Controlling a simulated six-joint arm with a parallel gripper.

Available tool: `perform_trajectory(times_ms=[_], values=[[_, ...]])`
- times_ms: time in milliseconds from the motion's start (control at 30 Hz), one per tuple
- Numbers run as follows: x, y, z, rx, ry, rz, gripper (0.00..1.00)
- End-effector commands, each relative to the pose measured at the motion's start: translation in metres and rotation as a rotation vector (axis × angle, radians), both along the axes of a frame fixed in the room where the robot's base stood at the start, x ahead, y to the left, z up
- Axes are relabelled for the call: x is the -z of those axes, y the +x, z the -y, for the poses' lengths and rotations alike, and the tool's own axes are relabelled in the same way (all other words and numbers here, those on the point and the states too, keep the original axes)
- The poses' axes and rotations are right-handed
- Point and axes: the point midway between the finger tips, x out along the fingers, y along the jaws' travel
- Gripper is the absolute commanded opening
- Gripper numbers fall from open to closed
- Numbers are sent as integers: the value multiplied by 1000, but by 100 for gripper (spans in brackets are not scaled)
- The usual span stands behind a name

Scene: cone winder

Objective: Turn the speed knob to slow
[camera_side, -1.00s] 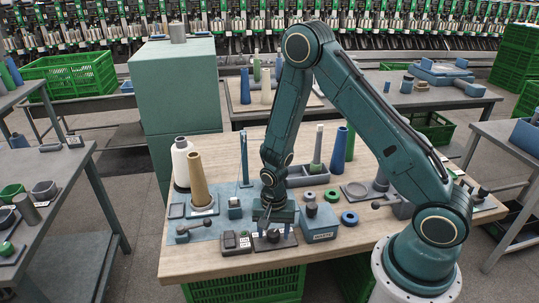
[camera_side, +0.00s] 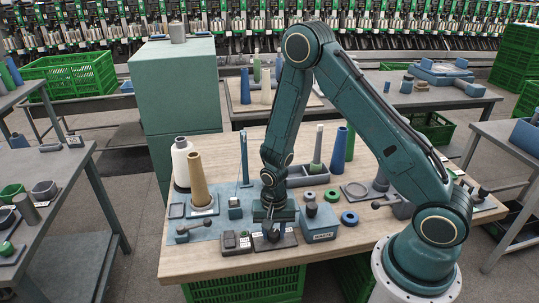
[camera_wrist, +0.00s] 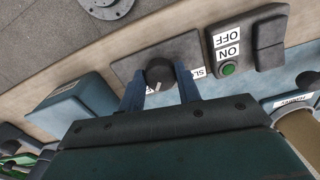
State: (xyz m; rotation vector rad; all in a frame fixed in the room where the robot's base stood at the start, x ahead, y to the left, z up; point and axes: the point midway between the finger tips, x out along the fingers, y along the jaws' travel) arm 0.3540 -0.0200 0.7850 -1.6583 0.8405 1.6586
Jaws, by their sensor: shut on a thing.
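The speed knob (camera_wrist: 158,72) is a round dark knob on a grey plate (camera_wrist: 128,69) in the wrist view. A pale pointer mark shows on its lower edge, toward my gripper. A white label starting "SL" (camera_wrist: 199,72) lies to its right, partly hidden by a finger. My gripper (camera_wrist: 160,84) is shut on the knob, with one blue finger on each side. In the side view my gripper (camera_side: 272,232) points down over the knob plate (camera_side: 288,240) at the table's front edge, and hides most of the knob.
A switch box with ON and OFF labels (camera_wrist: 228,46) and a green button stands close beside the plate. A blue WASTE box (camera_side: 319,231) stands on the other side. A tan cone (camera_side: 197,182) stands behind left. Bare wood (camera_side: 200,262) lies at the front left.

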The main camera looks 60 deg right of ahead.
Motion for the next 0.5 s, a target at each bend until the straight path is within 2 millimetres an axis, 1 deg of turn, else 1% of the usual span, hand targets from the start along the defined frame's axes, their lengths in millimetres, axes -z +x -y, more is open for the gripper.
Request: perform_trajectory(times_ms=[267,500], values=[[0,0,0,-201,1,1,11],[0,-1,1,-426,1,1,11]])
